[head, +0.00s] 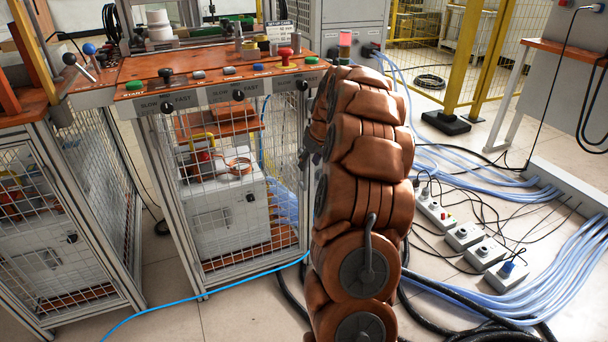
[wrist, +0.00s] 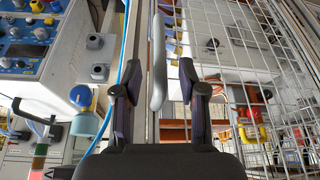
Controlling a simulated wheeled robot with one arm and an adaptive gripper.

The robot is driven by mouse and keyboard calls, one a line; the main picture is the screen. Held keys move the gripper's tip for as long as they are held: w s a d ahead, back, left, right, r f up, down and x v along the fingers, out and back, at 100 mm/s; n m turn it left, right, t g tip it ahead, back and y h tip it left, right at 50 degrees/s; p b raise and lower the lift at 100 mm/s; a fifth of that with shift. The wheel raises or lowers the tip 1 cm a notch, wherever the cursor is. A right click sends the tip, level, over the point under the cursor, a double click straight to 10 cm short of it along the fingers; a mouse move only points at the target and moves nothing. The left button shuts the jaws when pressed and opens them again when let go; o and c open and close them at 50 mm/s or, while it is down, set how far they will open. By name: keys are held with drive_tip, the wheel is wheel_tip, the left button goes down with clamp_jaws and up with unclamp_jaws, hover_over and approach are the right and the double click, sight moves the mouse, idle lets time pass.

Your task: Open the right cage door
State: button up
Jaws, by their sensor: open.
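The right cage door (head: 238,232) is a wire-mesh panel in a grey metal frame, below the control panel. It looks shut in the head view, though my arm covers its right edge. Its mesh fills the right side of the wrist view (wrist: 256,62). A smooth grey handle (wrist: 157,88) shows in the wrist view, standing near the frame edge. My gripper (wrist: 158,68) is open, with one dark finger on each side of the handle. I cannot tell whether either finger touches it. In the head view my gripper is mostly hidden behind my arm.
The control panel (head: 203,80) with knobs and buttons overhangs the door. A left mesh cage (head: 62,240) stands beside it. A light blue hose (head: 215,285) crosses the floor in front. Pale blue hoses (head: 545,290) and socket boxes (head: 464,236) lie on the right.

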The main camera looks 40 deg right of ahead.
sight(307, 169)
drive_tip(key=b+x, duration=0.1)
drive_tip(key=x, duration=0.5)
drive_tip(key=shift+b, duration=0.3)
drive_tip(key=shift+c, duration=0.3)
clamp_jaws()
